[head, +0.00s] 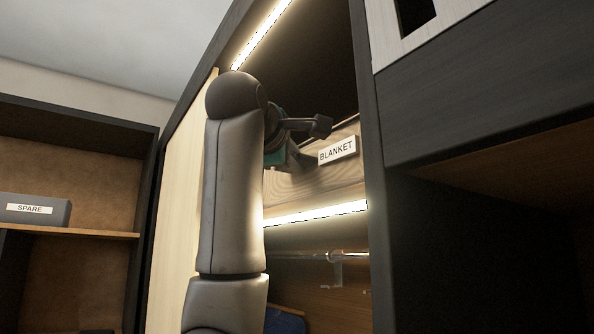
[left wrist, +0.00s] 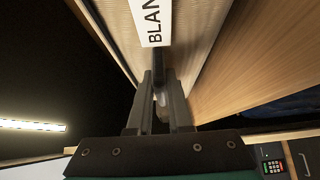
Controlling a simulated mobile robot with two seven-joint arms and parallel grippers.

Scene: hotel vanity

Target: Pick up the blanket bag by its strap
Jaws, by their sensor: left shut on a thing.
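The blanket bag (head: 318,181) shows in the head view as a pale, wood-toned front with a white BLANKET label (head: 337,150), on the upper shelf of the open closet. In the left wrist view, the label (left wrist: 151,20) is partly cut off by the top edge. My left gripper (head: 312,142) is in front of the bag, just left of the label. In the left wrist view, its fingers (left wrist: 161,103) are shut on a narrow dark piece, which looks like the strap (left wrist: 160,68), just below the label. My arm hides the bag's left part. My right gripper is out of view.
A lit shelf edge (head: 318,213) runs just below the bag, with a rail (head: 310,256) under it. A dark closet upright (head: 368,130) stands close on the right. A grey SPARE box (head: 35,209) sits on the left shelf.

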